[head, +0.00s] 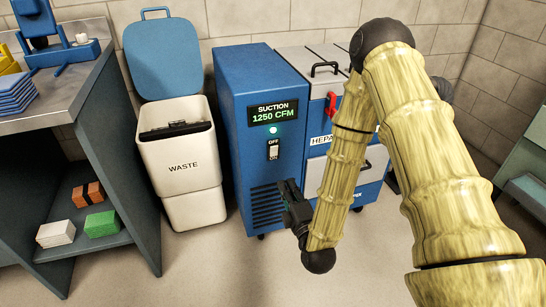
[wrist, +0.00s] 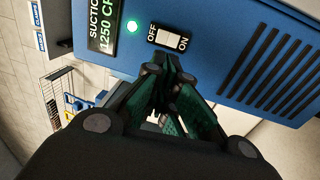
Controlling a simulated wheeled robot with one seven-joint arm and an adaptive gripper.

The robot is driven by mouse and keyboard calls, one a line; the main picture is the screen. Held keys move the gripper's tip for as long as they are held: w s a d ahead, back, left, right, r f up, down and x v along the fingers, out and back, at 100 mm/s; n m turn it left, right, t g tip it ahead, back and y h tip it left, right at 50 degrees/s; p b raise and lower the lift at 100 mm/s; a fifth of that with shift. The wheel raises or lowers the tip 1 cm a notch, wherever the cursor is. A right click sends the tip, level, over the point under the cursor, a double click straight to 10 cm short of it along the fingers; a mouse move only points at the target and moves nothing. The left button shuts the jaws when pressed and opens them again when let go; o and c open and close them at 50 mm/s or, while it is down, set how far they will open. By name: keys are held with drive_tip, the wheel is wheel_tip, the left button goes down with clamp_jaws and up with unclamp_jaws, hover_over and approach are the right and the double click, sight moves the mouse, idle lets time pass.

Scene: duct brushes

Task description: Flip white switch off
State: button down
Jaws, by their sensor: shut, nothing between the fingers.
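The white switch (head: 274,152) is a small rocker on the front of the blue suction unit (head: 238,100), with OFF above it and ON below it. In the wrist view the switch (wrist: 167,38) lies just beyond my fingertips, between the OFF and ON labels. My gripper (head: 290,195) is below and slightly right of the switch in the head view. In the wrist view my gripper (wrist: 168,62) has its fingertips together, holding nothing, close to the panel. I cannot tell whether they touch it. A green light (head: 273,130) glows above the switch, and the display (head: 272,112) reads SUCTION 1250 CFM.
A white waste bin (head: 180,165) with an open blue lid stands left of the unit. A HEPA cabinet (head: 310,65) with a red latch (head: 331,105) adjoins it on the right. A metal-topped bench (head: 75,95) is at the left. Bare floor lies in front.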

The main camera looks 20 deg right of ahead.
sight(271, 149)
drive_tip(key=w+b, duration=0.1)
drive_tip(key=w, duration=0.3)
drive_tip(key=w+r+b, duration=0.1)
drive_tip(key=w, duration=0.4)
drive_tip(key=w+b, duration=0.1)
drive_tip(key=w, duration=0.3)
drive_tip(key=shift+w+a+r, duration=0.25)
drive_tip(key=shift+w+r, duration=0.05)
drive_tip(key=shift+r, duration=0.05)
drive_tip(key=shift+r+p, duration=0.15)
drive_tip(key=shift+p, duration=0.15)
